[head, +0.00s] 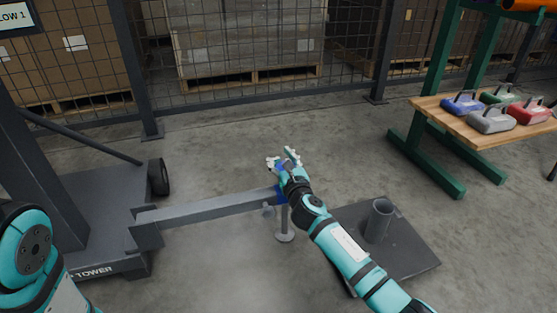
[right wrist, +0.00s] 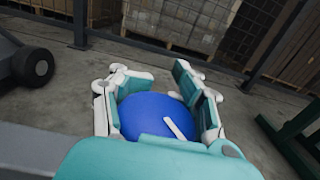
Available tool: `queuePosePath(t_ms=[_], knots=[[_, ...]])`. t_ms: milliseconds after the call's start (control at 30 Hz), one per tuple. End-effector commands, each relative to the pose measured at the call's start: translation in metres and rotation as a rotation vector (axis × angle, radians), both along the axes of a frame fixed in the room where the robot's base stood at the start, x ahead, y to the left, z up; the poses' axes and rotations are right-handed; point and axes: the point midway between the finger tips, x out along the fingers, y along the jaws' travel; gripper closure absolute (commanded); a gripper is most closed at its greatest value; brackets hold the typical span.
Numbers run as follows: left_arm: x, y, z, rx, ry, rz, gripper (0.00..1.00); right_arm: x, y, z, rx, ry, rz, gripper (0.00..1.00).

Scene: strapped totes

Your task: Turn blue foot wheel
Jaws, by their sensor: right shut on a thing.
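The blue foot wheel (right wrist: 150,112) is a round blue knob with a white bar mark on its top. It fills the space between the fingers of my right gripper (right wrist: 158,95) in the right wrist view. In the head view my right gripper (head: 285,163) is shut on the wheel at the end of the grey outrigger beam (head: 210,207), and only a little blue shows around the fingers. Below it a thin post ends in a round foot pad (head: 285,237) near the floor; I cannot tell if it touches. My left gripper is out of view.
The grey tower base (head: 90,215) with a black wheel (head: 158,177) stands at left. A dark plate with an upright tube (head: 379,218) lies under my right forearm. A wooden bench (head: 475,130) with coloured weights stands at right. A mesh fence (head: 240,60) runs behind.

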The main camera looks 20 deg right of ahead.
Motion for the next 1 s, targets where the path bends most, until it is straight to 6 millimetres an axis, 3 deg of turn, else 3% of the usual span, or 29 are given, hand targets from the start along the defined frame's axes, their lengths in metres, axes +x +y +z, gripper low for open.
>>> queuePosePath(t_ms=[667, 1000], knots=[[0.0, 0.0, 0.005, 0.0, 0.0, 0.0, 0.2, -0.009, -0.022, -0.004, -0.003, 0.007, -0.644, 1.0], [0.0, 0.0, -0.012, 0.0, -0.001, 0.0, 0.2, -0.017, -0.03, -0.008, -0.004, 0.007, -0.952, 1.0]])
